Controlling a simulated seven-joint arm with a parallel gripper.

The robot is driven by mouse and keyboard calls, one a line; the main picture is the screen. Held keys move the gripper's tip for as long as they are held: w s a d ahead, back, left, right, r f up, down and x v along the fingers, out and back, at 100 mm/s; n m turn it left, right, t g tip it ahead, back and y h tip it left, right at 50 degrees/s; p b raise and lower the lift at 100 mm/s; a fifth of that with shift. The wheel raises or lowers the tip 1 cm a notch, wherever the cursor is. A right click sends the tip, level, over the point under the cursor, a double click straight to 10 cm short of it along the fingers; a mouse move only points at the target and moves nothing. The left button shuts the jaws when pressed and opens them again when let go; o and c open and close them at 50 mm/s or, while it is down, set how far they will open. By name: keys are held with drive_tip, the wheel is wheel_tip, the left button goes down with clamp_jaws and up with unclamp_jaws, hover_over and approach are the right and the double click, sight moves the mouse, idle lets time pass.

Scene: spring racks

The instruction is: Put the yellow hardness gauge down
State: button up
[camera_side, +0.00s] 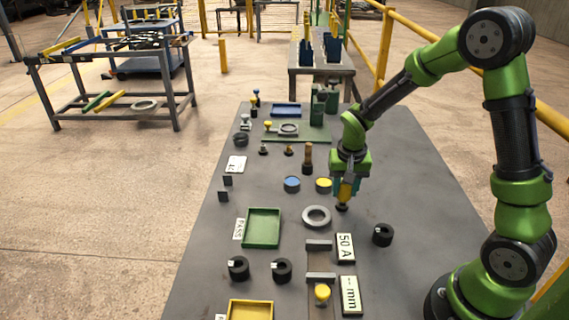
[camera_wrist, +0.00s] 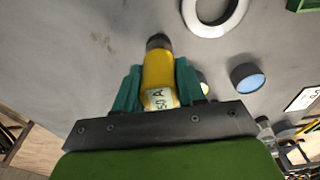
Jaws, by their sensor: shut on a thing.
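The yellow hardness gauge (camera_side: 346,192) is held between the teal fingers of my gripper (camera_side: 347,188) over the right part of the grey table, its dark foot pointing down. In the wrist view the gauge (camera_wrist: 157,68) sits between both fingers (camera_wrist: 158,80), with a "50 A" label on its side. I cannot tell whether the foot touches the tabletop. A second yellow-topped gauge (camera_side: 322,292) stands near the front. A card reading "50 A" (camera_side: 345,247) lies beside a grey stand with two bars (camera_side: 320,276), with an "mm" card (camera_side: 349,295) below it.
A pale ring (camera_side: 316,216) lies just left of the held gauge, and a black ring (camera_side: 383,234) lies to its right. Blue-topped (camera_side: 292,184) and yellow-topped (camera_side: 324,185) round pieces stand behind. A green tray (camera_side: 262,243) is at left. Bare table (camera_side: 425,210) lies to the right.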

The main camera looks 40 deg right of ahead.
drive_tip(key=shift+f, duration=0.85)
drive_tip(key=shift+f, duration=0.15)
drive_tip(key=o, duration=1.1)
drive_tip(key=r, duration=0.8)
drive_tip(key=s+a+r, duration=0.1)
drive_tip(key=r, duration=0.3)
drive_tip(key=s+a+r+n+t+y, duration=0.3)
drive_tip(key=s+a+r+n+t, duration=0.2)
drive_tip(key=s+a+r, duration=0.4)
drive_tip(key=s+r+t, duration=0.1)
drive_tip(key=s, duration=0.3)
drive_tip(key=shift+a, duration=0.2)
